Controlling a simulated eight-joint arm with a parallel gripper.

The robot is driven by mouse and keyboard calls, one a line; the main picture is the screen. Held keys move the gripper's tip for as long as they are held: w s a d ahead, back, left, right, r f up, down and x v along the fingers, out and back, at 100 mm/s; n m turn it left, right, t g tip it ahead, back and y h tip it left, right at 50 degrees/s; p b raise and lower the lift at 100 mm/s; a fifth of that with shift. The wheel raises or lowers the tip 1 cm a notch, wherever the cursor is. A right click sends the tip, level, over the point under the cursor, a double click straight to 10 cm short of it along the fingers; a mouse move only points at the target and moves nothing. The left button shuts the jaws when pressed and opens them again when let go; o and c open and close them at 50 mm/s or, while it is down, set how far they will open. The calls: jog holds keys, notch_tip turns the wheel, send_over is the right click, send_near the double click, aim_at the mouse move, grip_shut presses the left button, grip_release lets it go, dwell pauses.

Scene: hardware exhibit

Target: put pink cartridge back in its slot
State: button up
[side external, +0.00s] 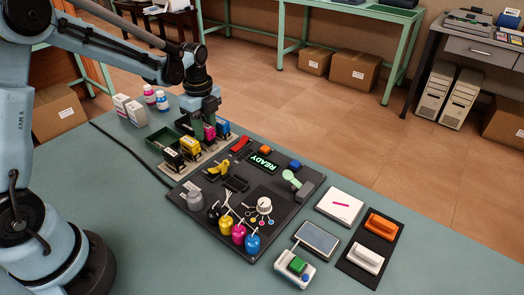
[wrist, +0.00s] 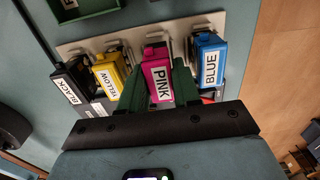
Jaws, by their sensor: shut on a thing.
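The pink cartridge (side external: 209,133) stands upright between the yellow cartridge (side external: 190,149) and the blue cartridge (side external: 223,129), over the pale rack (side external: 203,164). In the wrist view the pink cartridge (wrist: 157,85) faces me with its PINK label, in line with a grey bracket behind it. My gripper (wrist: 157,72) is shut on it, with one green finger on each side. From the side, my gripper (side external: 205,117) comes down from above and partly hides the cartridge. Its lower end and slot are hidden, so I cannot tell whether it is fully seated.
The black cartridge (wrist: 73,82) and yellow cartridge (wrist: 110,75) stand to the left, the blue cartridge (wrist: 209,60) close on the right. A green tray (side external: 163,141) lies behind the rack. A dark panel (side external: 255,185) with a READY display and ink bottles lies in front.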

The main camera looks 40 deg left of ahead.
jog(key=shift+f, duration=0.65)
dwell(0.7)
jog(key=o, duration=1.4)
jog(key=shift+r, duration=0.1)
jog(key=shift+r, duration=3.65)
